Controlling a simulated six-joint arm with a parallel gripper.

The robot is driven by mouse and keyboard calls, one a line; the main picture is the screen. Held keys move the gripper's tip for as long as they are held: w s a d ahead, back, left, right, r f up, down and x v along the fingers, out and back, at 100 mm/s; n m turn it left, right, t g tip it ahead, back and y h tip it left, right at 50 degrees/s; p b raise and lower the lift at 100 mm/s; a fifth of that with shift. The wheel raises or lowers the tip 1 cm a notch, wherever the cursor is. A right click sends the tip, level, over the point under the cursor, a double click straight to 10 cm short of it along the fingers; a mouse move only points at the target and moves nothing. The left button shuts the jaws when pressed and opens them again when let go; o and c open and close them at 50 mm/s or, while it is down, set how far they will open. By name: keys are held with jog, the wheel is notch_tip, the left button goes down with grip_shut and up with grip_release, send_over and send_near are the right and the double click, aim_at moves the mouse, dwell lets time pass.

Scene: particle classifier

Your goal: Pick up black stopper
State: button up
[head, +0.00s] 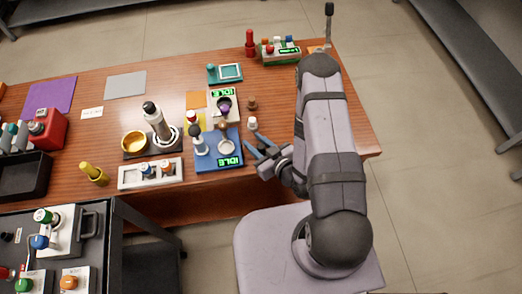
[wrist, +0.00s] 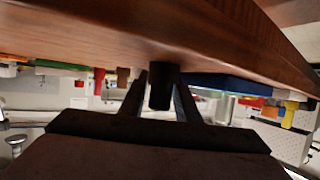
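My gripper (head: 253,146) is beside the right edge of the blue device, near the front table edge.
A small white piece (head: 252,123) and a brown piece (head: 252,103) stand just behind my gripper. A dark-capped bottle (head: 156,119), a white rack (head: 128,181) and a yellow tool (head: 92,173) are further left. The table's right side has bare wood.

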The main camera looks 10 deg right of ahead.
jog(key=shift+w+a, duration=0.1)
grip_shut()
jog(key=shift+r, duration=0.15)
notch_tip(320, 180, up, 10)
jog(key=p, duration=0.3)
dwell(0.4)
